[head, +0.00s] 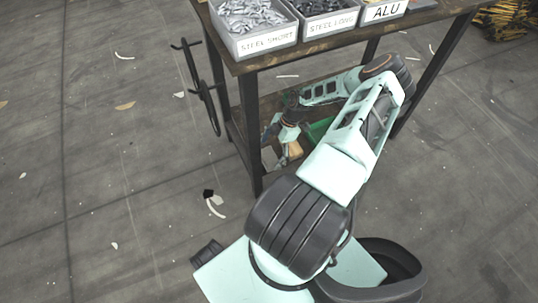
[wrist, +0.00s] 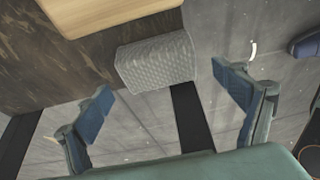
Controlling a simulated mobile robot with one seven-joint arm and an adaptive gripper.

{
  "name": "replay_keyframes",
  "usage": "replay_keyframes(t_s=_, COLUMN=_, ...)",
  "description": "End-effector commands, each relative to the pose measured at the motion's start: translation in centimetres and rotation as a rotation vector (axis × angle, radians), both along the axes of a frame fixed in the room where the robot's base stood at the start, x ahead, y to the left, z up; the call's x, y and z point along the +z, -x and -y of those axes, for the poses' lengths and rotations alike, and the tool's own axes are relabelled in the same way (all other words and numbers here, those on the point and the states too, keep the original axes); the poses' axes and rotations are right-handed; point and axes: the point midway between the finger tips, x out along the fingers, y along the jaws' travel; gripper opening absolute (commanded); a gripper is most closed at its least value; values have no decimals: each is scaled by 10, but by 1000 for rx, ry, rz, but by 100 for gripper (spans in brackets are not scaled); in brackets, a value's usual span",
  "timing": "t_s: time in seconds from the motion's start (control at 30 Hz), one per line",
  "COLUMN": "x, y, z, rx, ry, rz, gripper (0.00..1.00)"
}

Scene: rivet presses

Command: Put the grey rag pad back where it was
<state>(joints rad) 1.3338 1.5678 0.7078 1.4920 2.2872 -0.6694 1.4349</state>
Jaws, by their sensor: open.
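The grey rag pad (wrist: 157,63) shows in the wrist view as a quilted, light grey block at the edge of a dark brown shelf (wrist: 60,62). My gripper (wrist: 164,86) is open, its two blue fingers spread to the left and right below the pad in the picture. The pad is beyond the fingertips, and nothing shows between the fingers. In the head view my gripper (head: 288,133) reaches under the workbench at its lower shelf. I cannot make out the pad clearly there.
The workbench top (head: 335,40) carries bins labelled STEEL SHORT (head: 268,45), STEEL LONG (head: 330,26) and ALU (head: 385,12). A green bin (head: 319,129) stands on the lower shelf. A pale wooden thing (wrist: 105,12) lies beside the pad. A dark table leg (head: 250,135) is close to my gripper.

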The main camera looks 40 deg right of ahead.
Motion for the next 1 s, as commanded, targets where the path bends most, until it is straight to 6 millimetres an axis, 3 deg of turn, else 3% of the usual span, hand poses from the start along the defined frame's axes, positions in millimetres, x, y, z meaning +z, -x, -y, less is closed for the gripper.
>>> replay_keyframes(t_s=0.03, x=15, y=0, z=5, rx=-1, ry=3, rz=2, gripper=89)
replay_keyframes(t_s=0.2, x=50, y=4, z=20, rx=-2, ry=3, rz=2, gripper=89)
replay_keyframes(t_s=0.4, x=80, y=7, z=31, rx=-2, ry=0, rz=1, gripper=89)
replay_keyframes(t_s=0.6, x=90, y=8, z=36, rx=1, ry=-1, rz=1, gripper=89)
replay_keyframes(t_s=1.0, x=90, y=8, z=36, rx=0, ry=-1, rz=0, gripper=89)
